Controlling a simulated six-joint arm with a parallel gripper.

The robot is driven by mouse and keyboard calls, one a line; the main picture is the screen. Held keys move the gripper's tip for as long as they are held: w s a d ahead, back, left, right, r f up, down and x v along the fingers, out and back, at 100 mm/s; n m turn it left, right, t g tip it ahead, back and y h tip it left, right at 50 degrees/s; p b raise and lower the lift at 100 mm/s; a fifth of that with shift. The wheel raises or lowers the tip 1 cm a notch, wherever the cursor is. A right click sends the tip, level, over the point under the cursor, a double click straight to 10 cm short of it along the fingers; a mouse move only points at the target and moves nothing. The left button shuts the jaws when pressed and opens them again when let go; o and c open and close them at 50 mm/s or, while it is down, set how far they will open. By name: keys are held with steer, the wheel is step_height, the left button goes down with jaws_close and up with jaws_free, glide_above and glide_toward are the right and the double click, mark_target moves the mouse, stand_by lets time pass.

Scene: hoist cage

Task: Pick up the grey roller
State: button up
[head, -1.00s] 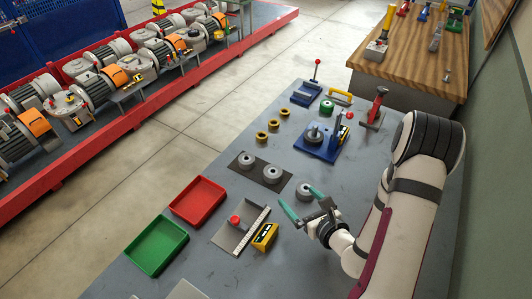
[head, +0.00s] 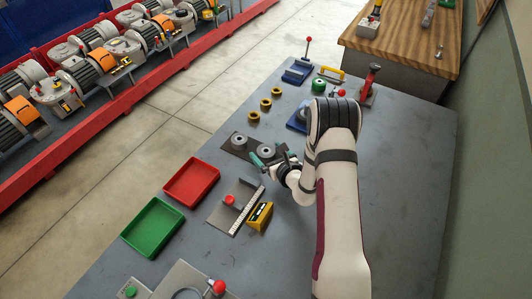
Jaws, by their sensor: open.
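Two short grey rollers (head: 239,142) and (head: 266,151) sit on a dark plate (head: 233,150) in the middle of the bench, one behind the other. My gripper (head: 263,157), with teal fingers, is open close beside the nearer roller, with its fingers at that roller's near side. Whether it touches the roller cannot be told. Another grey roller seen earlier to the right of the plate is not visible now, and my wrist covers that part of the bench.
A red tray (head: 192,180) and a green tray (head: 152,228) lie at the bench's left edge. A ruled plate with a red knob (head: 229,200) and a yellow block (head: 260,216) are near my gripper. Several brass rings (head: 266,104) lie beyond. The bench at the right is bare.

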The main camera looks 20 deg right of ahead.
jaws_close()
stand_by(0.3)
steer(key=shift+r, duration=0.1)
